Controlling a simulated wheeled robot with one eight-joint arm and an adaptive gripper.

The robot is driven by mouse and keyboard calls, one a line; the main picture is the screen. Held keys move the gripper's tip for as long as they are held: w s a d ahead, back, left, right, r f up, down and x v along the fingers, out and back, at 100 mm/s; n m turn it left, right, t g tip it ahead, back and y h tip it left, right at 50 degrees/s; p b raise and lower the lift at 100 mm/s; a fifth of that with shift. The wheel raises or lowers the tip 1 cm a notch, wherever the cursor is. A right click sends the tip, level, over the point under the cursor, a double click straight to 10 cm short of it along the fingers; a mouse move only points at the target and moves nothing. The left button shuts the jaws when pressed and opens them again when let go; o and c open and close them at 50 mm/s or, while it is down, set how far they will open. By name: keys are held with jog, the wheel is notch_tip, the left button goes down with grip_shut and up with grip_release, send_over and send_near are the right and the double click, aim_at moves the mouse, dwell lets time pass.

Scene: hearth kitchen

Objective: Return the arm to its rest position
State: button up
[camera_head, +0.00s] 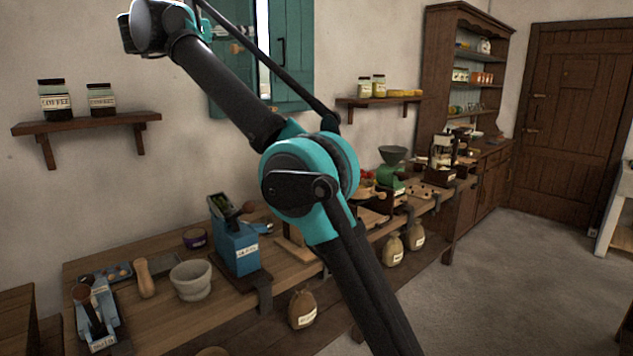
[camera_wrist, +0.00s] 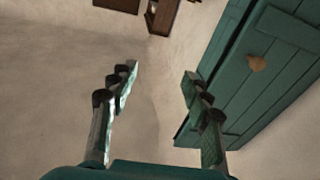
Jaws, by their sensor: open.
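My gripper (camera_wrist: 160,82) is open and empty in the wrist view, its two fingers spread apart with bare plaster wall between them. In the head view my teal and black arm rises from the bottom middle, bends at a large elbow joint, and reaches to the upper left. The wrist end is at the top left, in front of the wall, well above the workbench (camera_head: 160,310). The gripper's fingers cannot be made out in the head view.
A teal shutter (camera_head: 292,50) is behind my arm and right of the fingers in the wrist view (camera_wrist: 265,85). A shelf (camera_head: 85,123) with coffee jars is at left. Below stand a blue box (camera_head: 237,250), a mortar (camera_head: 191,281) and a green grinder (camera_head: 392,170). The floor at right is clear.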

jog(key=w+d+f+n+t+y, duration=0.1)
jog(key=w+f+n+t+y, duration=0.15)
jog(key=w+t+y, duration=0.35)
jog(key=w+d+f+n+t+y, duration=0.1)
jog(key=w+d+n+y, duration=0.2)
jog(key=w, duration=0.4)
jog(key=s+d+f+n+g+y, duration=0.25)
jog(key=d+f+y, duration=0.25)
jog(key=f, duration=0.8)
jog(key=s+d+f+n+g+y, duration=0.2)
jog(key=d+f+n+g+y, duration=0.25)
jog(key=f, duration=0.95)
jog(key=s+d+f+m+g+h, duration=0.1)
jog(key=s+d+f+g, duration=0.1)
jog(key=s+d+f, duration=0.5)
jog(key=s+d+f+g+h, duration=0.1)
jog(key=s+d+f+g, duration=0.2)
jog(key=f, duration=0.7)
jog(key=s+d+f+m+g+h, duration=0.1)
jog(key=s+d+f, duration=0.45)
jog(key=f, duration=0.35)
jog(key=s+d+f+m+g+h, duration=0.1)
jog(key=s+d+f+g+h, duration=0.1)
jog(key=s+d+f, duration=0.3)
jog(key=s+d+f+m+g+h, duration=0.2)
jog(key=s+d+f, duration=0.4)
jog(key=s+f, duration=0.5)
jog(key=s, duration=0.6)
jog(key=shift+f+g, duration=0.35)
jog(key=shift+g, duration=0.05)
